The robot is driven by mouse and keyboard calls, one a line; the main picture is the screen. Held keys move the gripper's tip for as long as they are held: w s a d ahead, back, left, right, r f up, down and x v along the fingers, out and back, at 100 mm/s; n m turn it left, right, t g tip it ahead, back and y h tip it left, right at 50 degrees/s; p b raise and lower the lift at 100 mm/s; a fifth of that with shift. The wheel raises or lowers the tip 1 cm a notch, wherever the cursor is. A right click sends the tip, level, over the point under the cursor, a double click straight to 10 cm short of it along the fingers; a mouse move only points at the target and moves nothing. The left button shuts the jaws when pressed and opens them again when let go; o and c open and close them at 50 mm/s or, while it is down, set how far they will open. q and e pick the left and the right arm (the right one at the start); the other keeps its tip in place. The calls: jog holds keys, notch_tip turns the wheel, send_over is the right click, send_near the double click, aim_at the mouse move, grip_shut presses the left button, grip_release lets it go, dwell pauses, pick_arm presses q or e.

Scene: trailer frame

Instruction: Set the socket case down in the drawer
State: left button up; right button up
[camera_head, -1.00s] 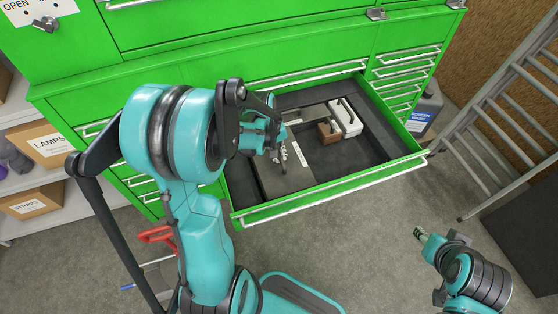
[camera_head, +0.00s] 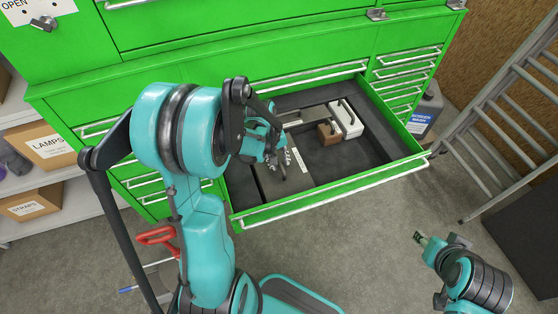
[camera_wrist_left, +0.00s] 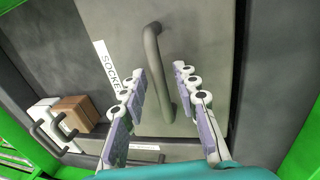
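The socket case (camera_head: 286,187) is a flat grey-brown box with a white label (camera_head: 302,163), lying flat in the open drawer (camera_head: 390,163), in its left part. In the left wrist view the case (camera_wrist_left: 205,45) fills the middle, with its dark bar handle (camera_wrist_left: 153,42) up. My left gripper (camera_head: 292,170) is low over the case. In the left wrist view its fingers (camera_wrist_left: 161,71) are spread on either side of the handle, with gaps to it. My right gripper (camera_head: 421,239) is outside the drawer at the lower right; its fingers are too small to read.
A white case (camera_head: 346,118) and a brown case (camera_head: 328,133) stand in the drawer's back part. The drawer's right floor is bare. A ladder (camera_head: 510,115) and a screen wash jug (camera_head: 424,113) are at the right. Cardboard boxes (camera_head: 38,147) sit on shelves at the left.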

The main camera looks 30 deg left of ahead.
pick_arm(q)
notch_tip(320, 180, up, 11)
jog(key=s+a+p, duration=0.1)
jog(key=s+p, duration=0.1)
jog(key=p, duration=0.2)
jog(key=s+d+r+m+t+y, duration=0.1)
jog(key=s+d+r+m+t, duration=0.4)
jog(key=s+d+r+m, duration=0.3)
jog(key=shift+s+d+r+m+t, duration=0.3)
jog(key=shift+s+d+m, duration=0.45)
jog(key=shift+d, duration=1.05)
jog(key=shift+w, duration=0.25)
